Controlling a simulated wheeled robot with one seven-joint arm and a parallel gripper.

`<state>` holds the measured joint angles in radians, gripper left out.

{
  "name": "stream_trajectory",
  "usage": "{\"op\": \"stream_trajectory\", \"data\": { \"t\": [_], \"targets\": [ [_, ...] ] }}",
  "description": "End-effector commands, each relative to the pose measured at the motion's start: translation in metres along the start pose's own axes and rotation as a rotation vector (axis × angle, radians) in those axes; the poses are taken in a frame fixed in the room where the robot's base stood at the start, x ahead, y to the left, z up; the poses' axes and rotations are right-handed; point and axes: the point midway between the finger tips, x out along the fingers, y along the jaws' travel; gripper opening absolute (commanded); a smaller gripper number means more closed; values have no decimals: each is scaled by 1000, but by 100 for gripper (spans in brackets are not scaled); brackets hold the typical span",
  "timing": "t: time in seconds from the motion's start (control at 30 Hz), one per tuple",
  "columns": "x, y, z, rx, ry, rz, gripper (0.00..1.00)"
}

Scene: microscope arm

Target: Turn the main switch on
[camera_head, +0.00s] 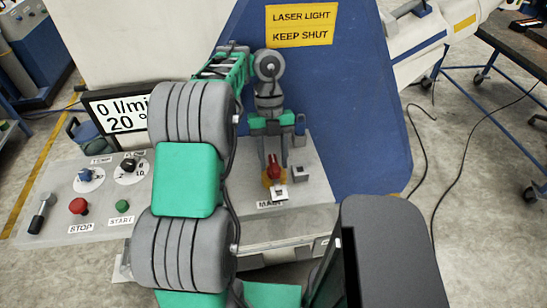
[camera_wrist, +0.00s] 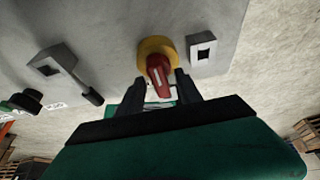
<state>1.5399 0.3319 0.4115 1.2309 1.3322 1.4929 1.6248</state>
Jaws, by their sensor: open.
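The main switch is a red handle (camera_head: 275,170) on a round yellow base, above a label reading MAIN on the grey control panel (camera_head: 318,184). In the wrist view the red handle (camera_wrist: 158,76) stands out from the yellow ring (camera_wrist: 155,46) with its white line pointing roughly up and down. My gripper (camera_head: 273,158) is open over the switch, pointing down at the panel. In the wrist view my gripper's dark fingers (camera_wrist: 161,80) stand one on each side of the handle. Whether either finger touches it I cannot tell.
A small square socket-like part (camera_head: 299,173) sits right of the switch. A red STOP button (camera_head: 78,206), a green START button (camera_head: 122,206), two dials and a lever (camera_head: 41,212) are further left. A display (camera_head: 117,112) and a blue wall (camera_head: 345,110) stand behind.

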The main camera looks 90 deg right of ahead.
Motion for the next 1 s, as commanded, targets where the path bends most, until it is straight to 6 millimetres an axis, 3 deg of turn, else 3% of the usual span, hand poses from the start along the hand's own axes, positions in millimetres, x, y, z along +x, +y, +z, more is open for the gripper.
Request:
{"op": "stream_trajectory", "data": {
  "t": [0.17,0.4,0.53,1.0],
  "targets": [
    [-11,0,-2,-1,1,0,42],
    [-57,0,-4,-1,1,0,42],
    [-74,0,-3,-1,2,0,42],
    [-78,0,0,0,0,0,42]
  ]
}}
